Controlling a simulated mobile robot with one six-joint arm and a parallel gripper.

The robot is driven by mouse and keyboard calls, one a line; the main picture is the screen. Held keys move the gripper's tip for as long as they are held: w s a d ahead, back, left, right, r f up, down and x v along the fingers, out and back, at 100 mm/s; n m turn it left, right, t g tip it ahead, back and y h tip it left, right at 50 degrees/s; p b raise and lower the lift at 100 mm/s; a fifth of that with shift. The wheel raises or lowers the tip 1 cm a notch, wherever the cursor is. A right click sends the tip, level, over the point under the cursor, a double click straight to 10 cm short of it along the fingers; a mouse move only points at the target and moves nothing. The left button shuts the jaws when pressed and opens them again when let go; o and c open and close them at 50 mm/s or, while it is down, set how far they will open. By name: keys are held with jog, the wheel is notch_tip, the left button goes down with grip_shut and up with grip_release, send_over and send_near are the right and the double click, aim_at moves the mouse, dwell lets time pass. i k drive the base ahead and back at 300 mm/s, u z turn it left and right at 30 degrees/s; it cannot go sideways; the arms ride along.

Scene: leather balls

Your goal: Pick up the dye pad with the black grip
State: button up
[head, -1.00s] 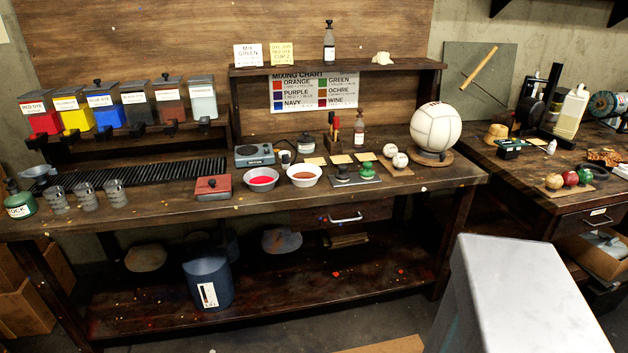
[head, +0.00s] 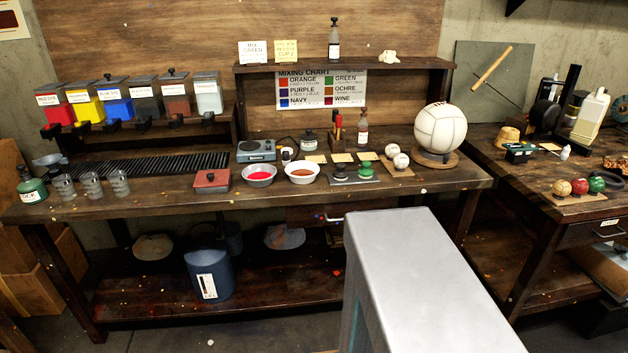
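The dye pad with the black grip (head: 340,173) sits on the workbench, right of the middle of the head view. It is a small dark pad with a black knob on top. A similar pad with a green grip (head: 365,169) stands close on its right. The black-grip pad looks upright and uncovered. My gripper is not in view. A pale grey block, likely part of my own arm, fills the lower middle right, in front of the bench's edge and drawer.
A bowl of red dye (head: 260,175) and a bowl of orange-brown dye (head: 301,172) stand left of the pads. The low shelf (head: 290,85) stands behind.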

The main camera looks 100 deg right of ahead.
aim_at(340, 174)
jog(key=u, duration=0.6)
jog(key=k, duration=2.85)
jog(key=z, duration=0.3)
